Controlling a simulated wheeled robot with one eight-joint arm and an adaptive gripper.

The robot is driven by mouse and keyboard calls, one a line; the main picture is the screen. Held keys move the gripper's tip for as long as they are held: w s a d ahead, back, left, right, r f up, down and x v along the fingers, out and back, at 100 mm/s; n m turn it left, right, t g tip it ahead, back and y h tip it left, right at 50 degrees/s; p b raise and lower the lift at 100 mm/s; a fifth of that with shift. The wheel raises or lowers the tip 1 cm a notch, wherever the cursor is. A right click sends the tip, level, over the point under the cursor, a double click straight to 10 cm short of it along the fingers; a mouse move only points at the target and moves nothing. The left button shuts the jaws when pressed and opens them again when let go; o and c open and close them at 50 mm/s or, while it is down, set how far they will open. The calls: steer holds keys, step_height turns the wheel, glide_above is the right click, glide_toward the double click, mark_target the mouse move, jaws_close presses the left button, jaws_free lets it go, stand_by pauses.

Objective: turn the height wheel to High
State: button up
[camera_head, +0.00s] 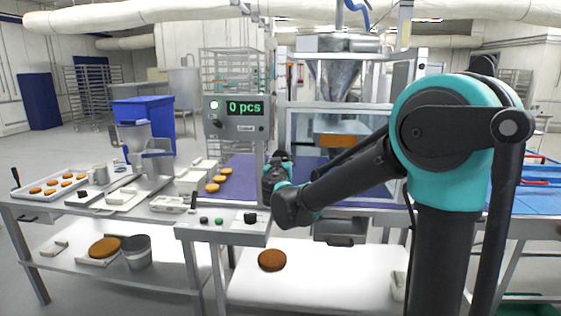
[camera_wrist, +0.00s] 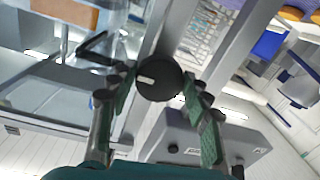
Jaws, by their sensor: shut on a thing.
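The height wheel is a round black knob (camera_wrist: 165,76) with a short white mark on its face, in the middle of the wrist view. The mark points to the left of that picture. My gripper (camera_wrist: 158,86) has one green-padded finger on each side of the knob and is shut on it. In the head view my gripper (camera_head: 277,172) is beside the grey post under the display, and it hides the wheel there. No Low or High lettering can be read in either view.
A display (camera_head: 245,107) reads "0 pcs". Below it a grey control box (camera_head: 222,234) carries buttons and a black knob (camera_head: 250,217). Behind my gripper stands a clear-walled machine with a steel hopper (camera_head: 336,75). Brown rounds (camera_head: 212,188) lie on the purple belt (camera_head: 240,165).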

stand_by(0.5)
steer(key=o, duration=1.2)
steer(key=shift+c, duration=0.2)
steer(key=s, duration=1.2)
steer(key=shift+d, duration=0.15)
steer(key=s+d+f+m+g+h, duration=0.2)
steer(key=s+d+f+g, duration=0.2)
steer(key=d+f, duration=0.75)
steer(key=s+d+f+m+g+h, duration=0.1)
steer(key=s+d+f+g+h, duration=0.3)
steer(key=d+f, duration=0.7)
steer(key=s+d+f+g+y, duration=0.2)
steer(key=s+f+g, duration=0.1)
steer(key=s, duration=0.4)
steer(key=s+d+f+g+y, duration=0.2)
steer(key=s+f+y, duration=0.1)
steer(key=s+f, duration=0.2)
steer(key=shift+s+d+n+g+y, duration=0.15)
steer(key=shift+s+n+g+y, duration=0.2)
steer(key=shift+s, duration=0.8)
